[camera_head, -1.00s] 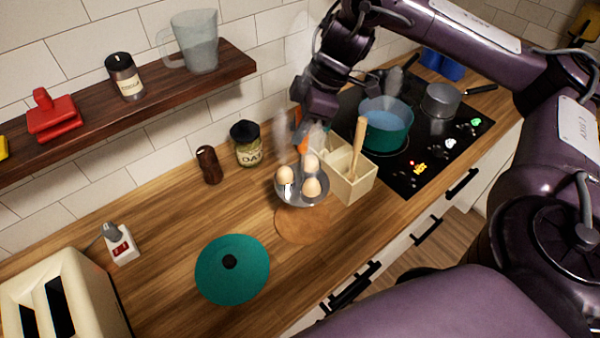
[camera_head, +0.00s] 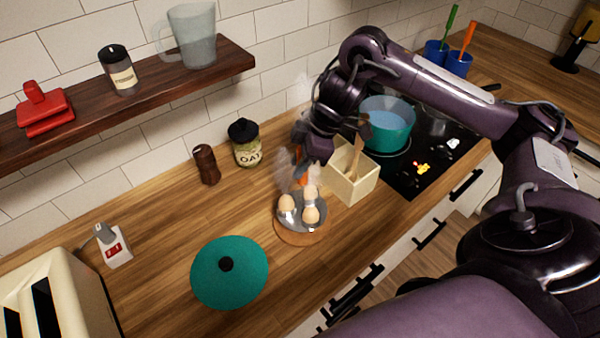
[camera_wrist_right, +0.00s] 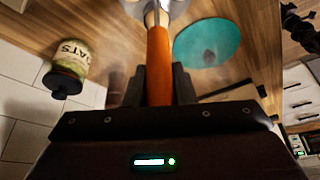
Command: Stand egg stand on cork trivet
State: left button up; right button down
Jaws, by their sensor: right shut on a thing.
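The egg stand is a metal dish (camera_head: 291,217) with eggs in it and an orange handle, which also shows in the right wrist view (camera_wrist_right: 160,68). My right gripper (camera_head: 301,165) is shut on the orange handle from above. The round cork trivet (camera_head: 303,240) lies on the counter directly under the dish, its front rim showing. The dish is roughly level and at or just above the trivet; I cannot tell whether they touch. My left gripper is not in view.
A cream utensil box (camera_head: 352,187) stands right beside the stand, near the hob with a teal pot (camera_head: 388,128). An oat jar (camera_head: 246,148) and a brown mill (camera_head: 206,165) stand behind. A teal lid (camera_head: 229,280) lies at front left, with clear counter around it.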

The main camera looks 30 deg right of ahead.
aim_at(303, 182)
jog(key=shift+f, duration=0.5)
notch_tip(303, 182, down, 2)
jog(key=shift+p, duration=0.45)
jog(key=shift+f, duration=0.2)
jog(key=c, duration=1.2)
grip_release()
